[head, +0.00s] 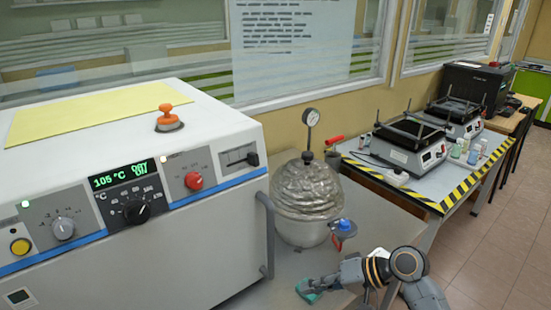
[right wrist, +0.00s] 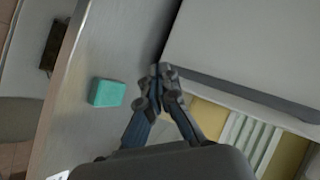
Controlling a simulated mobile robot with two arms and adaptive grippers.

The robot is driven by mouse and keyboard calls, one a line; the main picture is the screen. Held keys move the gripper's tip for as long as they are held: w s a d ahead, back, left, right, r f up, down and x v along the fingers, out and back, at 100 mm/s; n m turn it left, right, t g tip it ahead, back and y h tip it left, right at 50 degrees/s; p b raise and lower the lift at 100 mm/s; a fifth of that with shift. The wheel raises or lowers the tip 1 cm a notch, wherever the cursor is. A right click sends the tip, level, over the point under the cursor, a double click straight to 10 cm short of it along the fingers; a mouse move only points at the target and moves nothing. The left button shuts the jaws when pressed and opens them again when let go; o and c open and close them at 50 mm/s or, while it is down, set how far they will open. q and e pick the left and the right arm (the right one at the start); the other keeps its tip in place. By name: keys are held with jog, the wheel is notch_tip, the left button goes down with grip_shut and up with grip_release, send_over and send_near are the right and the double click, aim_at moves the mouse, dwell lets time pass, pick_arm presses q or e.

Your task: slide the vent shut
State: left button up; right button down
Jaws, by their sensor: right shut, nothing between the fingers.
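The vent slider (head: 239,155) is a small slotted panel at the right end of the white oven's front. Its dark knob (head: 253,159) sits at the right end of the slot. My right gripper (head: 316,284) is low beside the oven, over the grey bench, well below and to the right of the vent. In the right wrist view its fingertips (right wrist: 162,76) are together and empty. The vent cannot be made out in that view. My left gripper is not in view.
A teal block (right wrist: 107,92) lies on the bench beside my right gripper. The oven's vertical handle (head: 267,235) stands out between the gripper and the front panel. A silver dome-shaped vessel with a gauge (head: 305,190) stands behind.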

aim_at(253, 159)
jog(key=w+d+r+m+y, duration=0.1)
jog(key=w+d+r+y, duration=0.15)
jog(key=r, duration=0.65)
jog(key=w+d+r+y, duration=0.15)
jog(key=w+r, duration=0.25)
jog(key=r, duration=0.6)
jog(key=w+d+r+m+y, duration=0.1)
jog(key=w+r+y, duration=0.25)
jog(key=r, duration=0.55)
jog(key=a+p, duration=0.6)
jog(key=a, duration=0.7)
jog(key=shift+s+a+p, duration=0.15)
jog(key=shift+s+p, duration=0.05)
jog(key=shift+p, duration=0.15)
jog(key=s+a, duration=0.1)
jog(key=a, duration=0.1)
jog(key=s+a, duration=0.2)
jog(key=shift+a, duration=0.15)
jog(key=shift+f, duration=0.1)
